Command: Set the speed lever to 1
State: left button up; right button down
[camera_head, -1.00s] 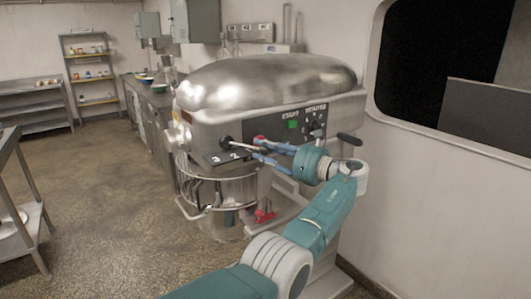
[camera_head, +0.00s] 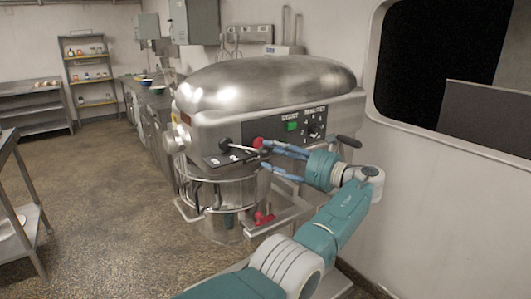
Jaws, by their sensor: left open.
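The speed lever (camera_head: 243,149) is a thin rod with a black ball at its left end, on the front of the steel mixer (camera_head: 265,85). My left gripper (camera_head: 264,156) is open at the right end of the lever. One blue finger is above and one below that end; whether they touch it I cannot tell. My right gripper is not in view.
A red knob (camera_head: 257,142), a green button (camera_head: 292,126) and a black dial (camera_head: 316,130) are close to my gripper. A black handle (camera_head: 348,140) sticks out at the right. The mixer bowl (camera_head: 225,205) is below.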

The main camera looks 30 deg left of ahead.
pick_arm(q)
jog(key=d, duration=0.3)
jog(key=shift+s+d, duration=0.2)
jog(key=s+f+t+h, duration=0.1)
jog(key=s+f+h, duration=0.25)
jog(key=f, duration=1.85)
jog(key=s+f+t+h, duration=0.15)
jog(key=f+h, duration=0.25)
jog(key=f, duration=1.8)
jog(key=s+d+f+n+g+h, duration=0.1)
jog(key=s+d+f+n+h, duration=0.1)
jog(key=s+f, duration=0.65)
jog(key=s+d+f+n+g+h, duration=0.1)
jog(key=s+d+f+n+h, duration=0.15)
jog(key=s+f, duration=0.65)
jog(key=s+d+f+n+h, duration=0.3)
jog(key=s+d+f+n, duration=0.1)
jog(key=s+f, duration=0.95)
jog(key=s+d+f+n+h, duration=0.1)
jog(key=s+f+n, duration=0.1)
jog(key=s, duration=0.6)
jog(key=s+d+f+n+h, duration=0.1)
jog(key=s+f+n, duration=0.1)
jog(key=s+n, duration=0.3)
jog(key=s+d+f+n+g+h, duration=0.1)
jog(key=s+f+n, duration=0.1)
jog(key=s, duration=1)
jog(key=shift+s+f+n, duration=0.25)
jog(key=shift+s+n, duration=0.15)
jog(key=shift+n, duration=0.25)
